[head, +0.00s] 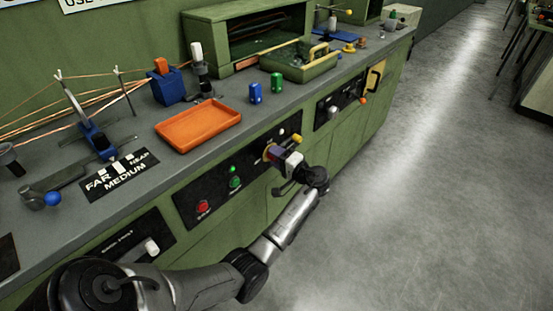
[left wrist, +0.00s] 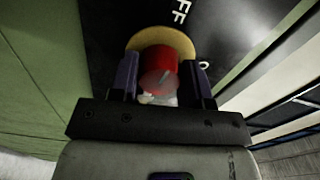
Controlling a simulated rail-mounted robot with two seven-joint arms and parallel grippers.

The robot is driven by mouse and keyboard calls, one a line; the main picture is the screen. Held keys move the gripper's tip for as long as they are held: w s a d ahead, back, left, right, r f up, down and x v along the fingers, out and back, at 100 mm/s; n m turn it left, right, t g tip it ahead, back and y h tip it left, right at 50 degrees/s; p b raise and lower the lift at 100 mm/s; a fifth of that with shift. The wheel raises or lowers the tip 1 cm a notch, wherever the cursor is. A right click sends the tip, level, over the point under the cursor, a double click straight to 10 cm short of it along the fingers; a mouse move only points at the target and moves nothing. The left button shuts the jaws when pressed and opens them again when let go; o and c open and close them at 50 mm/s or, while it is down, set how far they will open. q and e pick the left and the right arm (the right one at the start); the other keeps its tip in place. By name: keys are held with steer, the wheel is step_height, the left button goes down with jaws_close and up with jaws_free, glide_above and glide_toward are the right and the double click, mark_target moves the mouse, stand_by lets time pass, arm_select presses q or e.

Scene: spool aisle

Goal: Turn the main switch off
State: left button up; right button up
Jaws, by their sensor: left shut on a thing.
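The main switch is a red knob (left wrist: 160,70) on a round yellow plate (left wrist: 162,38), mounted on a black panel. In the left wrist view it sits between the two fingers of my left gripper (left wrist: 160,85), which is shut on it. White letters "FF" show on the panel above the knob. In the head view my left gripper (head: 278,156) is against the bench's front panel and hides most of the knob. A bit of the yellow plate (head: 267,153) shows there. My right gripper is in neither view.
The same panel has a red button (head: 203,206), a green button (head: 235,182) and a yellow knob (head: 297,138). On the bench top are an orange tray (head: 199,125), a blue block (head: 168,88) and two small bottle-like things. The floor (head: 420,200) to the right is clear.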

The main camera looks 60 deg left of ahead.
arm_select(q)
steer(key=shift+n, duration=0.4)
stand_by(0.3)
steer(key=o, duration=0.9)
steer(key=shift+d, duration=0.1)
steer(key=p+v, duration=0.3)
steer(key=v, duration=1)
steer(key=shift+w+d+p, duration=0.1)
steer(key=shift+d+p, duration=0.2)
steer(key=shift+p, duration=0.1)
